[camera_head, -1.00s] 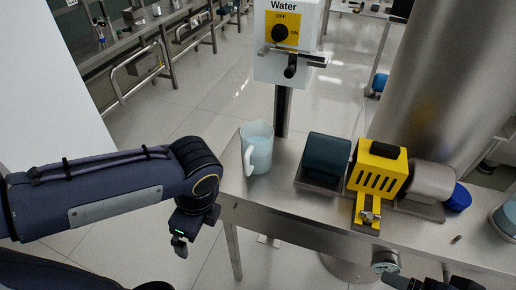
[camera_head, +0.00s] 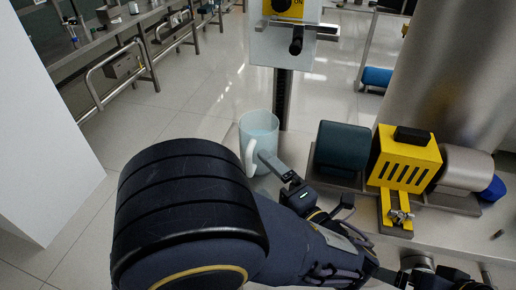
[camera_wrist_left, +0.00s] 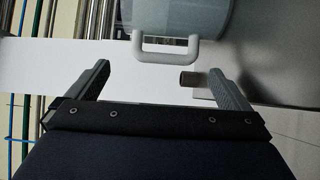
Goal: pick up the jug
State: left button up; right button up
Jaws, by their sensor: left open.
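The jug (camera_head: 262,128) is a pale blue, translucent vessel standing upright on the metal table's left end, with its white handle (camera_head: 250,156) toward me. In the left wrist view the jug (camera_wrist_left: 187,16) is at the top, and its handle (camera_wrist_left: 167,56) lies ahead of and between my open fingers, apart from them. My left gripper (camera_head: 306,178) is open and empty, in front of the jug and to its right in the head view; it also shows in the left wrist view (camera_wrist_left: 160,74). My right gripper (camera_head: 468,285) is only partly in view at the bottom right edge.
A water dispenser (camera_head: 284,46) on a post stands behind the jug. A yellow machine (camera_head: 405,160) with a dark green cylinder (camera_head: 343,148) and a grey cylinder (camera_head: 466,168) stands to the right. A pale wall (camera_head: 45,140) is at left.

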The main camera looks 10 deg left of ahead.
aim_at(252, 167)
pick_arm(q)
jog(key=shift+f+b+x, duration=0.15)
jog(key=shift+f+x, duration=0.05)
jog(key=shift+x, duration=1.7)
jog(key=shift+f+b+x, duration=0.15)
jog(key=shift+x, duration=1.7)
jog(key=c, duration=1.6)
